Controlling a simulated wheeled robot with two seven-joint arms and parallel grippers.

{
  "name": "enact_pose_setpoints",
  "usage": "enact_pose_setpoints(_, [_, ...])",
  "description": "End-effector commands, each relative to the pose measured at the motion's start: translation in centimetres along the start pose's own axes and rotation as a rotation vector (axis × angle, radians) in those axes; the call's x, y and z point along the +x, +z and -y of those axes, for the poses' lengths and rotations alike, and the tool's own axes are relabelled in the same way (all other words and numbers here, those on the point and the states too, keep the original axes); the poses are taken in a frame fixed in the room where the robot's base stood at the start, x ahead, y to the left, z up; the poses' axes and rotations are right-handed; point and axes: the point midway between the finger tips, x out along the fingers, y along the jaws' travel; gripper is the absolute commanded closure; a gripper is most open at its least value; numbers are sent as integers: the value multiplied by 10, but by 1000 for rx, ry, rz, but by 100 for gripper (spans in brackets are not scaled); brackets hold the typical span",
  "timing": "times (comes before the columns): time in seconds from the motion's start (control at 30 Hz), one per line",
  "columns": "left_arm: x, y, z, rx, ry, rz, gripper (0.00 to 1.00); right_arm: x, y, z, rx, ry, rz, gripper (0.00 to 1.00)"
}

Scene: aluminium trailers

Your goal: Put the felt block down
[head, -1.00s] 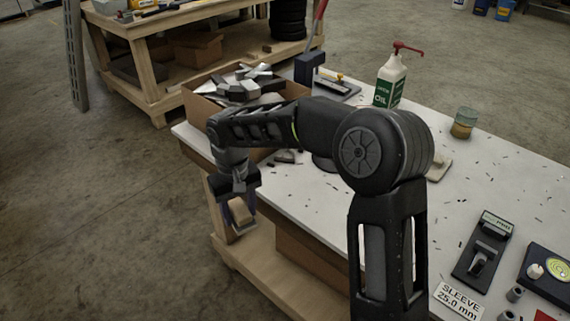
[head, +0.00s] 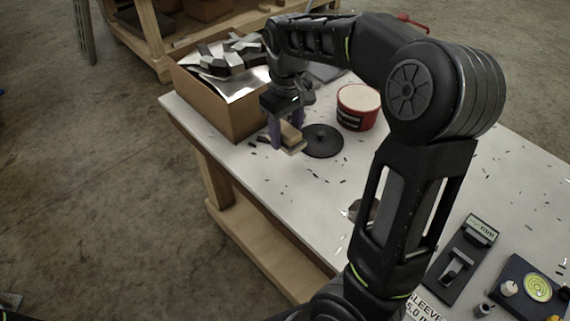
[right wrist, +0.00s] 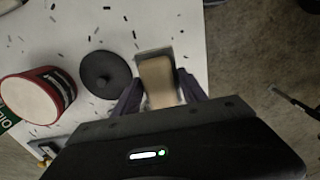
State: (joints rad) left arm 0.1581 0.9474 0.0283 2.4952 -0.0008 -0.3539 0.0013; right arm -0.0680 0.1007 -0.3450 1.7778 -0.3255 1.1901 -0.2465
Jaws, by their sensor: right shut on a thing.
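The felt block (head: 291,135) has a tan body and a paler, greyish lower layer. My right gripper (head: 287,137) is shut on it near the table's left edge, in front of the cardboard box. In the right wrist view the block (right wrist: 157,82) sits between the two fingers of the gripper (right wrist: 157,95). The white table top (head: 262,172) lies beneath it. I cannot tell for sure whether the block touches the table. My left gripper is not in view.
A dark round disc with a knob (head: 323,141) lies just right of the block. A red tub with a pale lid (head: 357,107) stands beyond it. A cardboard box of metal offcuts (head: 215,104) stands behind the gripper. Small dark chips dot the table.

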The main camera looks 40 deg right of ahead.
Motion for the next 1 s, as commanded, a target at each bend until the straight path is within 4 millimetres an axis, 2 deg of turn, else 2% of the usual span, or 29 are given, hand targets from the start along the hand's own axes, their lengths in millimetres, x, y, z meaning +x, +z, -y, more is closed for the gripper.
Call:
enact_pose_setpoints(0.33, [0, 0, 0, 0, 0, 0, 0, 2, 0, 0, -4, 1, 1, 93])
enact_pose_setpoints(0.47, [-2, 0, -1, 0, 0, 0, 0, 17, 0, 0, -3, 0, 4, 93])
enact_pose_setpoints(0.7, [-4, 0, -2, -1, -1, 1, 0, 57, 0, 0, -4, 0, 3, 93])
enact_pose_setpoints(1.0, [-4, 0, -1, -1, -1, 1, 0, 63, -1, 0, -3, 1, 0, 93])
